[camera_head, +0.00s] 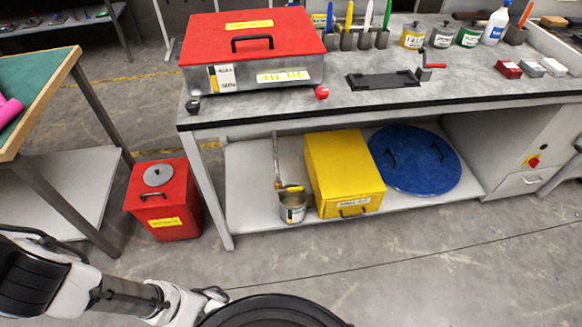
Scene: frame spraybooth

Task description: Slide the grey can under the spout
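A small grey metal can (292,211) with a pale label stands on the lower shelf of the grey bench, left of a yellow box. A thin upright pipe or rod (277,160) comes down to it, with a yellow piece (291,188) at the can's mouth. I cannot tell whether this is the spout, or whether it is in or above the can. Another can with a whitish label (443,36) stands on the benchtop between a yellow-labelled and a green-labelled can. My gripper (214,296) is low at the lower left, away from the bench; its fingers are unclear.
The yellow box (343,168) and a round blue lid (414,160) fill the lower shelf's middle and right. A red bin (165,212) stands left of the bench. A red-lidded case (252,72) sits on the benchtop. The floor before the bench is clear.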

